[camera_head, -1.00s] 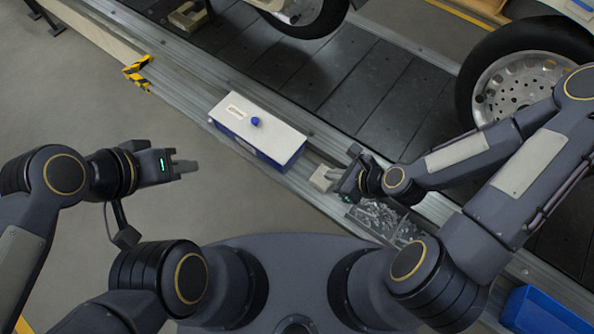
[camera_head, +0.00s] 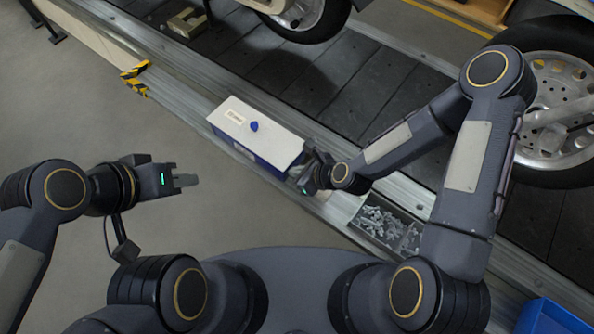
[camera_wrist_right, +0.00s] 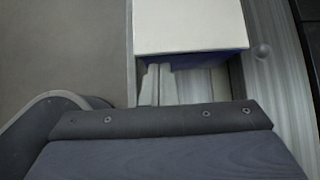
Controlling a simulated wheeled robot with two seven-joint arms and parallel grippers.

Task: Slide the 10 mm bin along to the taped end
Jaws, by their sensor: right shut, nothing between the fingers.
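The bin (camera_head: 278,127) has a white lid with a small label and a blue knob, and blue sides. It lies lengthwise on the metal rail (camera_head: 183,105) beside the conveyor. Its white lid (camera_wrist_right: 188,25) and blue end also show in the right wrist view.
A blue container (camera_head: 550,318) is at the lower right. The dark slat conveyor (camera_head: 330,90) carries wheeled vehicles behind the rail. Open floor lies at left.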

